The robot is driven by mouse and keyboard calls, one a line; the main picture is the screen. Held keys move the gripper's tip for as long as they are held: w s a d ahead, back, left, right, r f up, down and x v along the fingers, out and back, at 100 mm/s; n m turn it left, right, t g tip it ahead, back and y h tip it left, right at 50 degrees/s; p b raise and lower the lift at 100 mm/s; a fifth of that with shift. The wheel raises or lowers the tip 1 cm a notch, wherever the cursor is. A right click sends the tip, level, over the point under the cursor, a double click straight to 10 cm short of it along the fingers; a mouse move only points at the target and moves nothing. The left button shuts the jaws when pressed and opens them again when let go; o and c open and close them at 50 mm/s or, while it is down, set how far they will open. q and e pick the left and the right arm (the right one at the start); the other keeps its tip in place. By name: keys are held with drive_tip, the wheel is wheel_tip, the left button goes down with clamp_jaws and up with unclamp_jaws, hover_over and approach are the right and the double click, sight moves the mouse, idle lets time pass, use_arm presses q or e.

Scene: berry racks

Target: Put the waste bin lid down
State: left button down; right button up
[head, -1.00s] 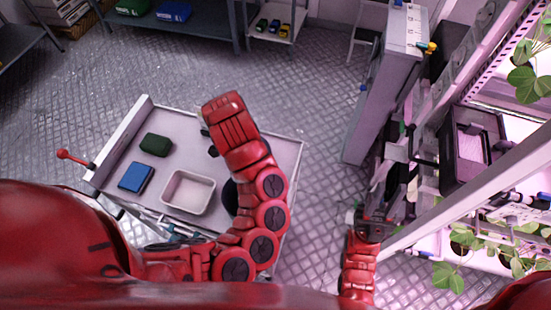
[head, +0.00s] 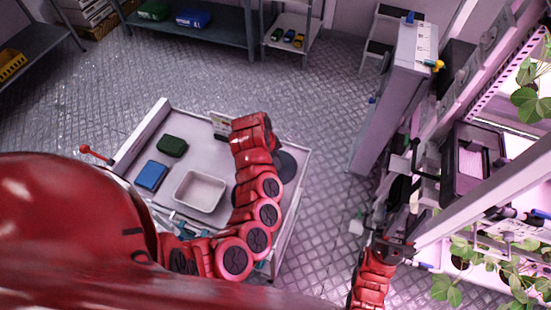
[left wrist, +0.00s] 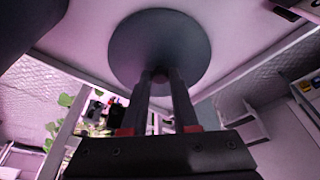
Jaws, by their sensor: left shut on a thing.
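The waste bin lid (left wrist: 160,38) is a dark grey round disc, and in the left wrist view my left gripper (left wrist: 160,80) is shut on the small knob at its middle. In the head view the lid (head: 287,165) shows to the right of my left wrist, over the right part of the white cart top (head: 215,160). I cannot tell whether it touches the cart.
A white tray (head: 200,191), a blue box (head: 151,176) and a dark green box (head: 172,146) stand on the cart. A small labelled item (head: 222,123) is at its back edge. A tall grey cabinet (head: 400,90) and the plant rack are at the right.

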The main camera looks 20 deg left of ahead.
use_arm(q)
drive_tip(key=shift+w+f, duration=0.1)
drive_tip(key=shift+f, duration=0.05)
drive_tip(key=shift+f, duration=0.2)
drive_tip(key=c, duration=0.7)
unclamp_jaws()
drive_tip(key=shift+r, duration=0.1)
